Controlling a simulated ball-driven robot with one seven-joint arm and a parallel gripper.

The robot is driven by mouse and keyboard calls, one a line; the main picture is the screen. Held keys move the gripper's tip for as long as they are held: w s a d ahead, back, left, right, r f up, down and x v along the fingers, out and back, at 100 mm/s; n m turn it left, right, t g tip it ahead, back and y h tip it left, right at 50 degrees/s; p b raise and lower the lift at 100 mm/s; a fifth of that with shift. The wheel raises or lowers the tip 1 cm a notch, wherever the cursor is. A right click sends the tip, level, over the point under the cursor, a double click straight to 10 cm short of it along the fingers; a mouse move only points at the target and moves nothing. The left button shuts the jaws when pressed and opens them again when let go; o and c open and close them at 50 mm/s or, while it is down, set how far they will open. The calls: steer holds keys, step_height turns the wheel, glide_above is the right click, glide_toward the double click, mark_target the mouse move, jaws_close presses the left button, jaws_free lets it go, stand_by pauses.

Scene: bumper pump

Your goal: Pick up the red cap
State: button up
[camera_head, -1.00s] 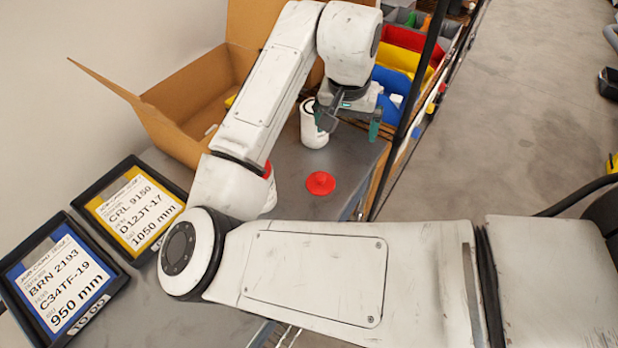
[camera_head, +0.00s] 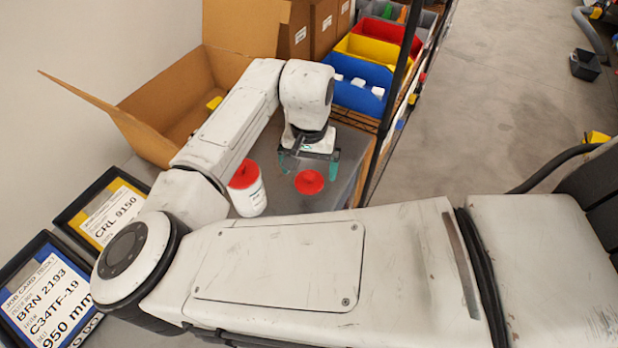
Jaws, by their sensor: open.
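The red cap (camera_head: 309,183) lies on the grey bench top, a flat round disc with a raised centre. My gripper (camera_head: 309,167) is open, pointing down, with its two greenish fingertips apart just behind the cap in the picture. Its height above the bench is hard to judge. Nothing shows between the fingers. A white bottle with a red cap on it (camera_head: 248,192) stands upright to the left of the loose cap, beside my arm.
An open cardboard box (camera_head: 150,135) stands at the back left. Two framed job cards (camera_head: 45,300) lie at the left. The floor at right is mostly clear.

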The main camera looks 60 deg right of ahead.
mark_target(308, 182)
steer(key=shift+f, duration=1.25)
steer(key=shift+c, duration=0.4)
steer(key=c, duration=1)
